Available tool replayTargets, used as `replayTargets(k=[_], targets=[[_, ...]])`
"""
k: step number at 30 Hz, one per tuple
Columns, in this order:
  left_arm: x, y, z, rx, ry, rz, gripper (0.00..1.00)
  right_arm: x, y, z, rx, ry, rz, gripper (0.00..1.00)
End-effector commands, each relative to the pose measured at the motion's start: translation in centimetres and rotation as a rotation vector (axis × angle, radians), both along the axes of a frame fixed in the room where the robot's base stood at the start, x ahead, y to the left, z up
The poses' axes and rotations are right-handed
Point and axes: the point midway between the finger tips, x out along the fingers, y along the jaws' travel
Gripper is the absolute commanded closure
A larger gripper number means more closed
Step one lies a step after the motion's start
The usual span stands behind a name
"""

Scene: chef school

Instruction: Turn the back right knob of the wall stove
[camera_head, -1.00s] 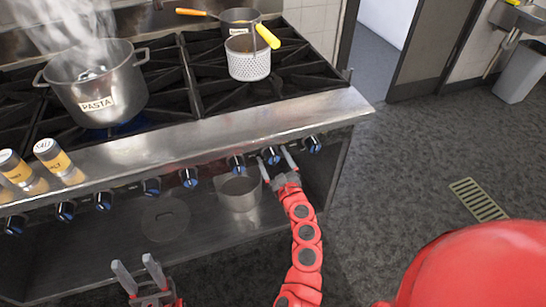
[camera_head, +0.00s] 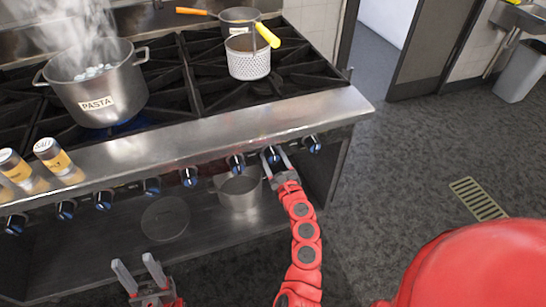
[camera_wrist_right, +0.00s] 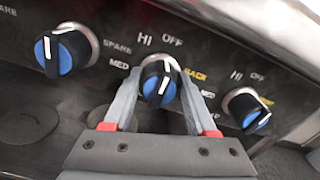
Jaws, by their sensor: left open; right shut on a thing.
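The wall stove (camera_head: 200,138) carries a row of black-and-blue knobs along its front. My right gripper (camera_head: 275,154) is shut on the second knob from the right (camera_head: 271,158). In the right wrist view this knob (camera_wrist_right: 159,83) sits between the two grey fingers, with "HI", "OFF", "MED" and a yellow, partly hidden "BACK" label around it. Its white mark points nearly straight up. The rightmost knob (camera_head: 313,145) is free, and in the right wrist view it (camera_wrist_right: 246,110) lies right of the fingers. My left gripper (camera_head: 136,266) is open and empty, low in front of the stove.
A steaming pasta pot (camera_head: 98,85) stands on the left burners. A perforated strainer pot (camera_head: 248,62) with a yellow handle is at the back right. Two shakers (camera_head: 52,157) stand on the front ledge. A metal pot (camera_head: 240,190) sits on the lower shelf. The floor at right is open.

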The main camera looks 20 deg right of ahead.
Motion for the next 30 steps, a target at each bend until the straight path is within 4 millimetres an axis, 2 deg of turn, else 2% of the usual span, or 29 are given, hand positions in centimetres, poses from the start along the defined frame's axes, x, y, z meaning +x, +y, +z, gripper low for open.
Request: replayTargets(k=[11,30], targets=[[0.0,0.0,-1.2,0.0,0.0,0.0,0.5,0.0,0.1,-0.2,-0.168,-0.007,-0.001,0.98],[0.0,0.0,-4.6,0.0,0.0,0.0,0.5,0.0,0.3,-0.5,-0.768,-0.027,0.001,0.98]])
